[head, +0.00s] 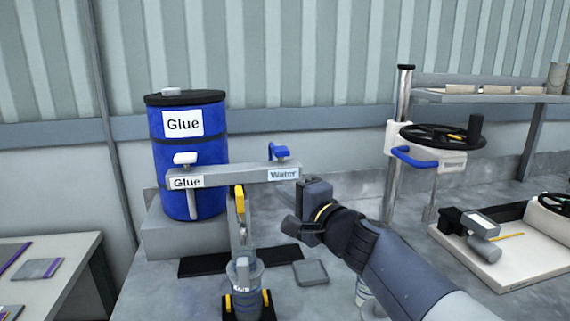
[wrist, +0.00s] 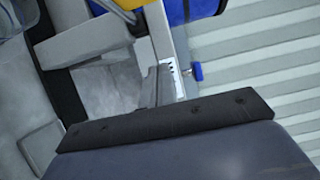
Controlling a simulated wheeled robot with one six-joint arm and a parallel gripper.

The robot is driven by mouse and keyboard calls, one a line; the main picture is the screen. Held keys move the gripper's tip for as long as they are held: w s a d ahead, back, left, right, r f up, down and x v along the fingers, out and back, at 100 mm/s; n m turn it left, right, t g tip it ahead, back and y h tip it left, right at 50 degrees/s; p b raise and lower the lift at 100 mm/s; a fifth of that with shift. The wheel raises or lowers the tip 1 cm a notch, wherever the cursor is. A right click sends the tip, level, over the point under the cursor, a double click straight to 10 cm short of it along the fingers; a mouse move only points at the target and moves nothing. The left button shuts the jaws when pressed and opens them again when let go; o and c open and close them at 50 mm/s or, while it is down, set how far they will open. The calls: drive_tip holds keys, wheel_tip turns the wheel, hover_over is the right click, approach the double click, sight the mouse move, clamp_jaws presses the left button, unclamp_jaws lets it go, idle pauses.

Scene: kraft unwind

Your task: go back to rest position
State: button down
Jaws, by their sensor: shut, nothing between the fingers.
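My gripper (head: 298,226) is at the end of my arm, in the middle of the head view, beside the grey pipe stand with the "Glue" and "Water" labels. It is shut and holds nothing that I can see. In the wrist view its dark finger (wrist: 150,88) stands in front of the stand's label bar. In the head view the gripper hangs just below the "Water" end of the bar (head: 232,175). I cannot tell whether it touches the stand.
A blue glue drum (head: 188,150) stands behind the stand on a grey block. A black handwheel (head: 442,137) with a blue lever (head: 413,158) is at right. A white tray (head: 500,250) lies at far right and a table (head: 55,250) stands at left.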

drive_tip(key=w+n+g+y+p, duration=0.1)
drive_tip(key=w+p, duration=0.1)
drive_tip(key=p, duration=0.2)
drive_tip(key=w+d+n+g+y+p, duration=0.1)
drive_tip(key=w+n+g+y+p, duration=0.1)
drive_tip(key=p, duration=0.3)
drive_tip(key=w+d+n+g+y+p, duration=0.1)
drive_tip(key=w+g+p, duration=0.1)
drive_tip(key=w+p, duration=0.1)
drive_tip(key=shift+d+r+n+y+p, duration=0.1)
drive_tip(key=shift+d+n+y+p, duration=0.25)
drive_tip(key=shift+p, duration=0.5)
drive_tip(key=b+v, duration=0.3)
drive_tip(key=v, duration=0.4)
drive_tip(key=shift+s+d, duration=0.2)
drive_tip(key=shift+s, duration=0.1)
